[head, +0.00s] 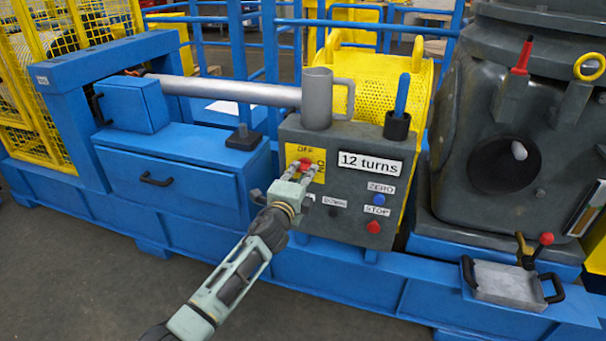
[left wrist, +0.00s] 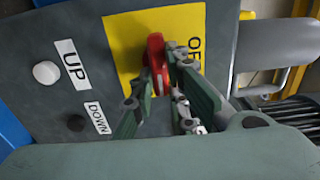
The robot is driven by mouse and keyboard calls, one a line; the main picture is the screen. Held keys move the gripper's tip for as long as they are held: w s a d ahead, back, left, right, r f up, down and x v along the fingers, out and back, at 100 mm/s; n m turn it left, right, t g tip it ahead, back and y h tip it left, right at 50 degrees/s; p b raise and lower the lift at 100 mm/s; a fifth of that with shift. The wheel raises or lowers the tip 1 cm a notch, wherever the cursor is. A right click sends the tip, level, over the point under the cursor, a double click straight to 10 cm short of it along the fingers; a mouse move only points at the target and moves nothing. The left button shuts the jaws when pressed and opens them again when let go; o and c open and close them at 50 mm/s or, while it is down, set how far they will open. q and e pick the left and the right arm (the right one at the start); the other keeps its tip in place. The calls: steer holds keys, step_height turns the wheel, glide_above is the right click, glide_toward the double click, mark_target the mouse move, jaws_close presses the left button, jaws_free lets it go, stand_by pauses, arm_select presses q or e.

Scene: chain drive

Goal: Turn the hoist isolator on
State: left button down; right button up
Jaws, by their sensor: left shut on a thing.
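The hoist isolator is a red handle (head: 306,163) on a yellow plate (head: 291,149) at the upper left of the grey control box (head: 345,217). "OFF" is printed at the plate's top, and a partly covered label is at its right. My left gripper (head: 297,169) reaches up to the handle from below and is shut on it. In the left wrist view, the gripper (left wrist: 155,77) has its fingers on either side of the red handle (left wrist: 155,52). The fingers hide part of it, so I cannot tell its exact angle. My right gripper is not in view.
The box also bears a "12 turns" display (head: 369,163), a blue ZERO button (head: 379,199) and a red STOP button (head: 373,227). White UP (left wrist: 46,73) and dark DOWN (left wrist: 76,123) buttons sit close to the gripper. A grey mug (head: 317,100) stands on top.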

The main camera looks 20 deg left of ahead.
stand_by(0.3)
arm_select(q)
steer(key=c, duration=1.7)
jaws_free()
steer(key=s, duration=1.2)
steer(key=shift+a, duration=0.2)
